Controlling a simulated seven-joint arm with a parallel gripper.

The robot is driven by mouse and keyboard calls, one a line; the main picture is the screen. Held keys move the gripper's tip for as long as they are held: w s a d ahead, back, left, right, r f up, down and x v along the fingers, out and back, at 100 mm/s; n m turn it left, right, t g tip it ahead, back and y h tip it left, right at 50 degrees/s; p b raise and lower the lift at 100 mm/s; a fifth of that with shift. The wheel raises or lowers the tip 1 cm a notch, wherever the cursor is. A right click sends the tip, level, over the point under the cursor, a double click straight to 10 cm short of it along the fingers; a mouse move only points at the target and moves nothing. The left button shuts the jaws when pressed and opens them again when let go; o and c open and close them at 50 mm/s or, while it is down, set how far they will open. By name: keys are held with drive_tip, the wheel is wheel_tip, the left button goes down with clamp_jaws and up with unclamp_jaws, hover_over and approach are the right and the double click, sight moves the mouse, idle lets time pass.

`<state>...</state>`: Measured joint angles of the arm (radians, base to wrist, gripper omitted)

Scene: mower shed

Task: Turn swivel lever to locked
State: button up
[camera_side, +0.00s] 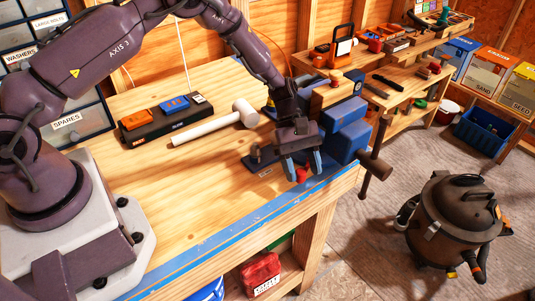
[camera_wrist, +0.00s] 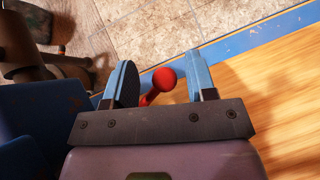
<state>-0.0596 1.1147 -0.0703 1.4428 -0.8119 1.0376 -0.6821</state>
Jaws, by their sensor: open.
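The swivel lever is a short red lever with a round ball end, low at the base of the blue vise (camera_side: 350,128). Its red ball (camera_side: 302,174) shows between my fingers in the side view. In the wrist view the lever (camera_wrist: 164,80) also stands between the two blue fingers, with a gap on each side of the ball. My gripper (camera_side: 302,166) is open and points down over the lever, at the front edge of the bench. The wrist view shows my gripper (camera_wrist: 160,68) spread, not closed on anything. The lever's pivot is hidden.
The vise's dark handle (camera_side: 376,165) sticks out at the right, close to my gripper. A white mallet (camera_side: 215,124) and a black charger tray (camera_side: 165,117) lie on the bench behind. The bench's front left is clear. A shop vacuum (camera_side: 455,220) stands on the floor.

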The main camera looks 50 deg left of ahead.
drive_tip(key=s+a+r, duration=0.3)
drive_tip(key=s+r, duration=0.8)
drive_tip(key=s, duration=0.2)
drive_tip(key=shift+s+a+r, duration=0.25)
drive_tip(key=shift+s, duration=0.05)
